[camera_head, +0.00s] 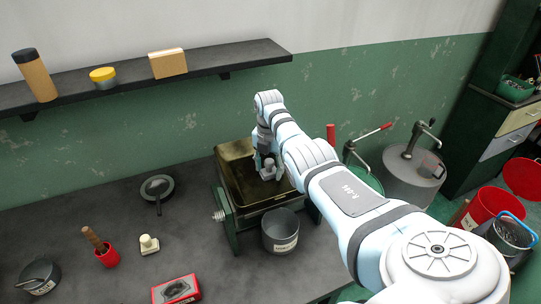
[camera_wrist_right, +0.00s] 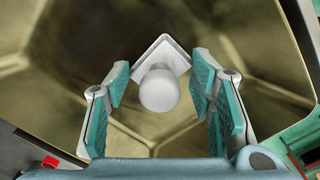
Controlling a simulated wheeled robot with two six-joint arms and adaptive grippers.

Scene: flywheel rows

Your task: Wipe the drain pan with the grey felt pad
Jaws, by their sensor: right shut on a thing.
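The drain pan (camera_head: 238,172) is a rectangular open pan with a stained brown-gold inside, set in a green stand on the bench. Its inside fills most of the right wrist view (camera_wrist_right: 50,95). My right gripper (camera_head: 266,164) is over the pan's inside, shut on the grey felt pad (camera_head: 267,174). In the right wrist view the pad is a pale square plate with a round knob (camera_wrist_right: 160,88) between the teal fingers. The pad sits low in the pan; I cannot tell whether it touches the surface. My left gripper is not in view.
A dark grey pot (camera_head: 281,232) stands at the pan's front. A cream-knobbed block (camera_head: 149,244), a red cup (camera_head: 107,256), a red box (camera_head: 177,290) and a round black dish (camera_head: 157,187) are on the bench. A shelf (camera_head: 210,62) runs along the wall above.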

